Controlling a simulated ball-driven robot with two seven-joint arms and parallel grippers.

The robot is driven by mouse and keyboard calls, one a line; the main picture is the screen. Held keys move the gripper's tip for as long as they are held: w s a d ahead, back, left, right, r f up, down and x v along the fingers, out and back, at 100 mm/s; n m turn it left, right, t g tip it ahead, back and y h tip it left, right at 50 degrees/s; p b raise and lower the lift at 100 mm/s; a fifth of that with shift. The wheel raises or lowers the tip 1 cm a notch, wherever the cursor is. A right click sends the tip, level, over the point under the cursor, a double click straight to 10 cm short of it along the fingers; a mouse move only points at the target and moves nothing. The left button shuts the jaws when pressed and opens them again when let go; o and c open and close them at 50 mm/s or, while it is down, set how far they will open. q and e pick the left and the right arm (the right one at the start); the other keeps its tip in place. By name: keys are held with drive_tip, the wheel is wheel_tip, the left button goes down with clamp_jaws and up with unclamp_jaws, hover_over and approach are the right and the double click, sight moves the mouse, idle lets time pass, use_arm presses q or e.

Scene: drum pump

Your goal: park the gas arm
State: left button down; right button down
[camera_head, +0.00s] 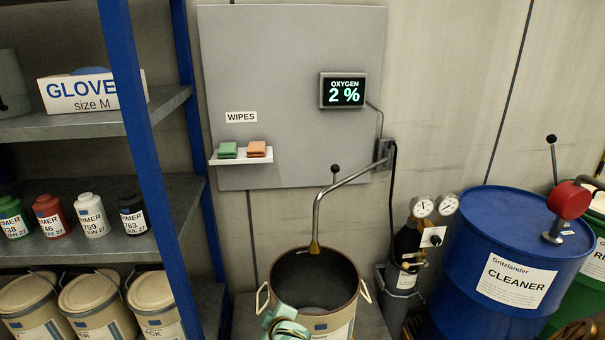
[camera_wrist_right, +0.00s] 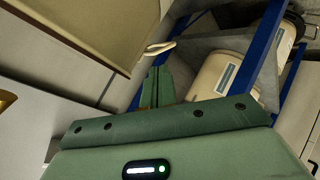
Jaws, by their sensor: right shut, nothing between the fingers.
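The gas arm (camera_head: 340,182) is a bent metal tube with a black knob on a short stem. It runs from a wall bracket (camera_head: 384,153) down to a brass nozzle (camera_head: 314,247) over the open beige drum (camera_head: 345,327). The nozzle is at or just inside the drum's far rim. My right gripper (camera_head: 285,322) is low at the drum's front left, well below the gas arm. In the wrist view its green fingers (camera_wrist_right: 157,88) are together and empty, near a drum handle (camera_wrist_right: 160,48). My left gripper is out of view.
A blue cleaner drum (camera_head: 470,250) with a red-headed pump (camera_head: 569,200) stands right. A gas cylinder with gauges (camera_head: 422,207) is beside it. A blue-post shelf (camera_head: 140,130) with cans and bottles stands left. An oxygen display (camera_head: 343,91) on the panel reads 2 %.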

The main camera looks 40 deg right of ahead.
drive_tip(key=w+d+r+n+t+h, duration=0.1)
drive_tip(key=w+d+r+h, duration=0.15)
drive_tip(key=r, duration=0.65)
drive_tip(key=w+d+r+n+t+h, duration=0.15)
drive_tip(key=w+d+r, duration=0.25)
drive_tip(key=r, duration=0.5)
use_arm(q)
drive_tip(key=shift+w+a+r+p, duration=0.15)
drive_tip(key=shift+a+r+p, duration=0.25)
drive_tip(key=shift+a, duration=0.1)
use_arm(e)
drive_tip(key=s+d+r+g+h, duration=0.1)
drive_tip(key=d+r+h, duration=0.2)
drive_tip(key=r, duration=0.5)
drive_tip(key=s+d+r+g+h, duration=0.1)
drive_tip(key=d+r+h, duration=0.3)
drive_tip(key=r, duration=0.5)
drive_tip(key=shift+r, duration=0.15)
